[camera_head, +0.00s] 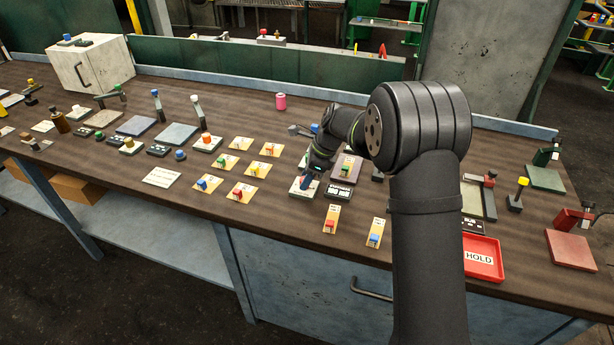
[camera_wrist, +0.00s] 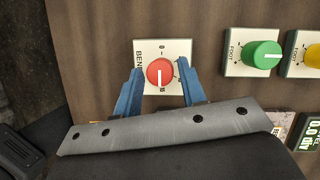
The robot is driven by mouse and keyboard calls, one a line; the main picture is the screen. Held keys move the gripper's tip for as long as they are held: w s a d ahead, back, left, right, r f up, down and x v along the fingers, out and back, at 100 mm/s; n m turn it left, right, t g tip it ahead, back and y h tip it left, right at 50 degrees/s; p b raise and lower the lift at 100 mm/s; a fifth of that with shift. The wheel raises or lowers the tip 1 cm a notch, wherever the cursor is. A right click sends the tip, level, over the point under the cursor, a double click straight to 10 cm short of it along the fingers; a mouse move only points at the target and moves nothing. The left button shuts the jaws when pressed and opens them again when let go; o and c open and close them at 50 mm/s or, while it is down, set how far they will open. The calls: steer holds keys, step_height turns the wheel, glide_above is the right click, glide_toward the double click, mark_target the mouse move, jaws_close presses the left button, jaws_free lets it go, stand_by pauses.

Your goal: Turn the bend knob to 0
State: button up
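The bend knob (camera_wrist: 160,73) is a round red knob with a white pointer line, on a white plate marked "BEND" (camera_wrist: 182,46) in the wrist view. The pointer line runs up and down in that view, toward the plate's lower edge. Small marks surround the knob; one at the top looks like 0, the others are hard to read. My gripper (camera_wrist: 159,72) is open, with a blue finger on each side of the knob and a small gap to it. In the head view my gripper (camera_head: 306,182) is down over the plate (camera_head: 296,191) and mostly hides the knob.
A green knob (camera_wrist: 262,56) and a yellow knob (camera_wrist: 313,56) stand to the right in the wrist view. A dark display (camera_head: 339,191) sits close right of my gripper. Several switch plates (camera_head: 228,161) lie to the left, and a red HOLD tray (camera_head: 484,272) lies right.

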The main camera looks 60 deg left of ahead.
steer(key=c, duration=0.6)
steer(key=shift+c, duration=0.2)
